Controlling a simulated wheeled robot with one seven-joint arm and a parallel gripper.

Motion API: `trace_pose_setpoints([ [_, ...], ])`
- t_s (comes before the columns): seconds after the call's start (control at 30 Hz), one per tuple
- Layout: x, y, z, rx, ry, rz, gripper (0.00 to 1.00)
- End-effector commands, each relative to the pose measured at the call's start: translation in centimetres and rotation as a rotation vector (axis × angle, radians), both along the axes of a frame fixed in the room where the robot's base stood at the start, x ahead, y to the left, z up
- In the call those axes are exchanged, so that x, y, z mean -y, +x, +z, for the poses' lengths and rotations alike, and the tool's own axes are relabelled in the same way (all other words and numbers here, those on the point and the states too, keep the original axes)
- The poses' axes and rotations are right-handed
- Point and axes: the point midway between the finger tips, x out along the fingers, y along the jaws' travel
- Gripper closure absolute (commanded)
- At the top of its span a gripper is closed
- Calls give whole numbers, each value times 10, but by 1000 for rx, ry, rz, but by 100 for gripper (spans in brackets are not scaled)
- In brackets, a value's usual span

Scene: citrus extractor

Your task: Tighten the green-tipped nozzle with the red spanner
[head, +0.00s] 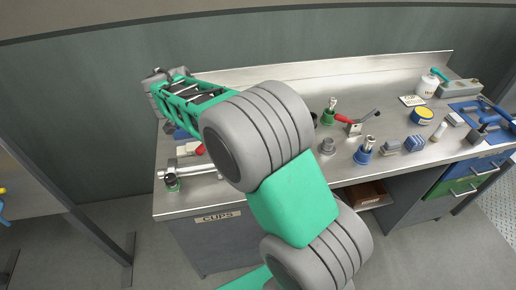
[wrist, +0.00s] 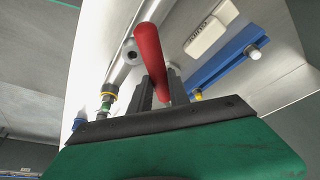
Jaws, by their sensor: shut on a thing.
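My gripper (wrist: 158,88) is shut on a smooth red handle (wrist: 150,55), which stands up between the two dark fingers in the wrist view. I take it for the red spanner; its far end is hidden behind the fingers. In the head view my gripper (head: 157,80) is at the upper left, above the bench's back left, and the spanner cannot be made out. A small fitting with a green base (head: 172,185) stands at the bench's front left corner. I cannot tell which is the green-tipped nozzle.
A metal pipe (head: 195,172) lies along the bench's left part, partly behind my arm. A red-ended item (head: 199,149) lies behind it. The bench's front edge (head: 185,214) is clear.

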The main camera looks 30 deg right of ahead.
Motion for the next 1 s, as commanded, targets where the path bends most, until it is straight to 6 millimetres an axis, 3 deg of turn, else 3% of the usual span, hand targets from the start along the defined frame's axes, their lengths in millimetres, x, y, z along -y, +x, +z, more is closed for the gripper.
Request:
trace_pose_setpoints([
  [1.0,8,14,1,2,0,-107,100],
])
